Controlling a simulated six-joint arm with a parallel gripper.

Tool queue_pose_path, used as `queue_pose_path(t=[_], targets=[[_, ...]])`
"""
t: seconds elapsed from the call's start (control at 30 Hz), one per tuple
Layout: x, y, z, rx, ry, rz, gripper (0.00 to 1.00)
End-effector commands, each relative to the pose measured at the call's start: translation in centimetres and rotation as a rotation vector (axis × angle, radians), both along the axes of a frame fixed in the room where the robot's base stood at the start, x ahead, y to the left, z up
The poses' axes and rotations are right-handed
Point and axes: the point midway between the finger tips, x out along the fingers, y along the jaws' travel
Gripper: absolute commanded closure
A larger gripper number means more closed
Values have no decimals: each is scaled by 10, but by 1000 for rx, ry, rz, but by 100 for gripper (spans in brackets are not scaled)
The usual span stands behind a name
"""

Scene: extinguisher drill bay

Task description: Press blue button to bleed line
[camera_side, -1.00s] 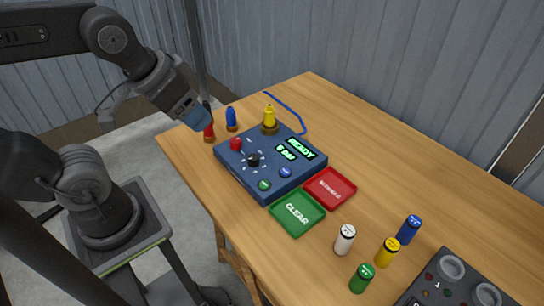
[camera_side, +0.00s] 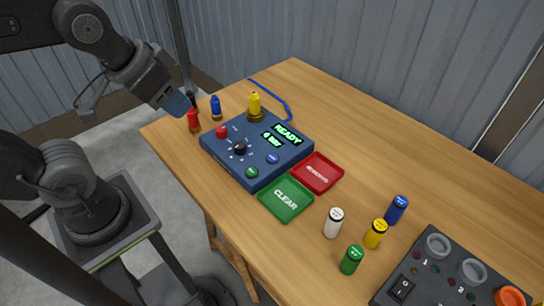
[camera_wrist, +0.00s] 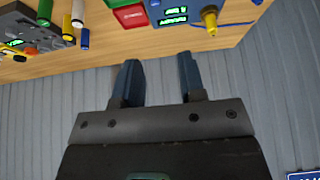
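The blue button (camera_side: 272,158) sits at the front right of the dark blue control box (camera_side: 225,166), next to a green button (camera_side: 251,172). A red knob (camera_side: 222,132) and a black dial (camera_side: 239,149) are also on the box. Its lit display (camera_side: 285,135) reads READY above a small bar reading. My gripper (camera_side: 183,106) is above the table's far left corner, beside the red bottle and apart from the box. In the wrist view my gripper (camera_wrist: 158,62) has its fingers spread with nothing between them. The button does not show there.
A green CLEAR tray (camera_side: 272,204) and red tray (camera_side: 327,186) lie in front. Several coloured cylinders and a dark panel (camera_side: 420,285) are at right. The far right table is clear.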

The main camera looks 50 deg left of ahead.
Motion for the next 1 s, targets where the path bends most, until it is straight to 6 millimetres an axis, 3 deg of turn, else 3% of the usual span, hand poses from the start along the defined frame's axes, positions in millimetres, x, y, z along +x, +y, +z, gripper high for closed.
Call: queue_pose_path(t=[0.37,1.0], targets=[[0,0,0,0,0,0,99],[0,0,0,0,0,0,100]])
